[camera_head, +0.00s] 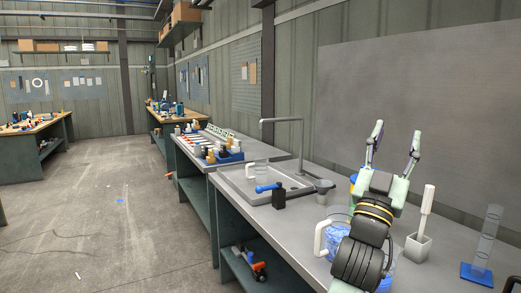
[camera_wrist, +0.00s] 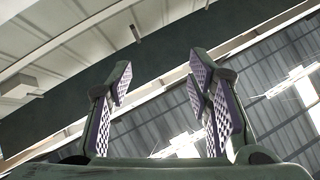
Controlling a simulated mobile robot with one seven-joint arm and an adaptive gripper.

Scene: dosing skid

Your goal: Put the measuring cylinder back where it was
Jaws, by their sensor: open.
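A clear measuring cylinder (camera_head: 486,240) with a blue base (camera_head: 477,274) stands upright on the grey bench (camera_head: 433,190) at the far right in the head view. My gripper (camera_head: 394,137) is raised above the bench, left of the cylinder, with its fingers pointing up and spread apart. Nothing is between the fingers. In the wrist view my gripper (camera_wrist: 160,85) is open and empty against the ceiling and wall. The cylinder does not show in the wrist view.
A brush in a grey holder (camera_head: 418,247) stands between my arm and the cylinder. A clear jug with blue contents (camera_head: 327,240) is partly hidden behind my arm. A sink (camera_head: 243,190) with a tall tap (camera_head: 300,148), a black bottle (camera_head: 279,196) and a grey funnel (camera_head: 324,187) lie further left.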

